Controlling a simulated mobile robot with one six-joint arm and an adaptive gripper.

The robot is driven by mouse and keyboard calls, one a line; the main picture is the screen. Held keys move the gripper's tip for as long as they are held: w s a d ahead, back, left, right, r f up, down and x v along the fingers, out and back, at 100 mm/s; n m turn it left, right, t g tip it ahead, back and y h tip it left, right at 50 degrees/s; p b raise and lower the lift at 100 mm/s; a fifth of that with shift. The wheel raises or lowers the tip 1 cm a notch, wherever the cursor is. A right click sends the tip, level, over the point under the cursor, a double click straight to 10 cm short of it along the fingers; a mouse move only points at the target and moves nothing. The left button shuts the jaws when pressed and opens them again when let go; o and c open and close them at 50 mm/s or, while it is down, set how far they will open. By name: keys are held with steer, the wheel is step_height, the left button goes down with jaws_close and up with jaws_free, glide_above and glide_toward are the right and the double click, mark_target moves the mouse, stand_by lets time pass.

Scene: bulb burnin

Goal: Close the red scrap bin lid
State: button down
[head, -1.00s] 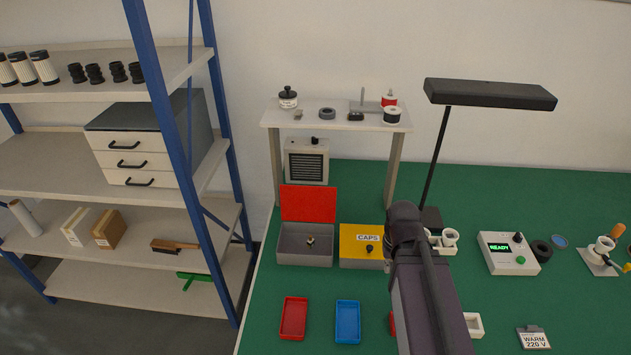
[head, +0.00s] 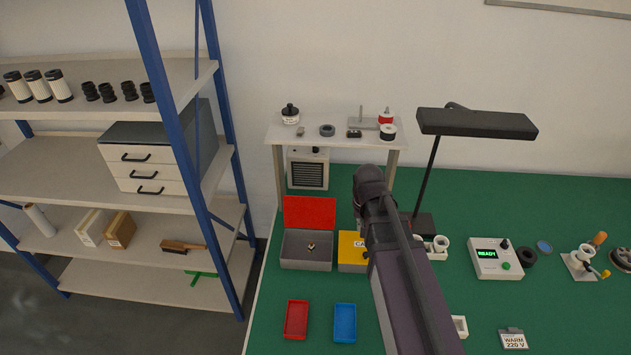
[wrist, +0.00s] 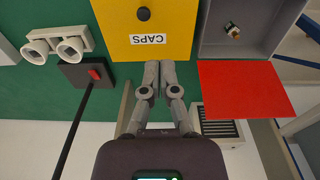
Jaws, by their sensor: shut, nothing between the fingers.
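The scrap bin (head: 306,254) is a grey open box on the green bench, left of the yellow CAPS box. Its red lid (head: 309,212) stands up at the bin's back edge, open. A small brass-coloured piece (head: 311,247) lies inside. In the wrist view the red lid (wrist: 243,90) is at the right, and the bin (wrist: 240,45) is above it with the small piece (wrist: 232,30) in it. My gripper (wrist: 159,92) is shut and empty, in front of the CAPS box edge and to the left of the lid, apart from it. In the head view my arm hides the fingers.
The yellow CAPS box (head: 351,246) stands right beside the bin, partly behind my arm. A small shelf (head: 335,134) with a grey heater (head: 308,170) is behind. Red (head: 296,319) and blue (head: 345,322) trays lie in front. A lamp (head: 476,123) overhangs at right.

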step_height(320, 180, up, 17)
steer(key=t+p, duration=0.1)
steer(key=p, duration=1.4)
glide_above(310, 211)
steer(key=s+d, duration=0.2)
steer(key=shift+w+a+r, duration=0.1)
steer(key=shift+w+a, duration=0.2)
steer(key=shift+a, duration=0.1)
steer(key=w+f+b, duration=0.2)
steer(key=f+b, duration=0.7)
steer(key=f, duration=0.1)
steer(key=w+f+b, duration=0.1)
steer(key=f+b, duration=0.8)
steer(key=b, duration=0.1)
steer(key=shift+w+f, duration=0.35)
steer(key=shift+d, duration=0.1)
steer(key=shift+s+t, duration=0.2)
steer(key=shift+t, duration=0.1)
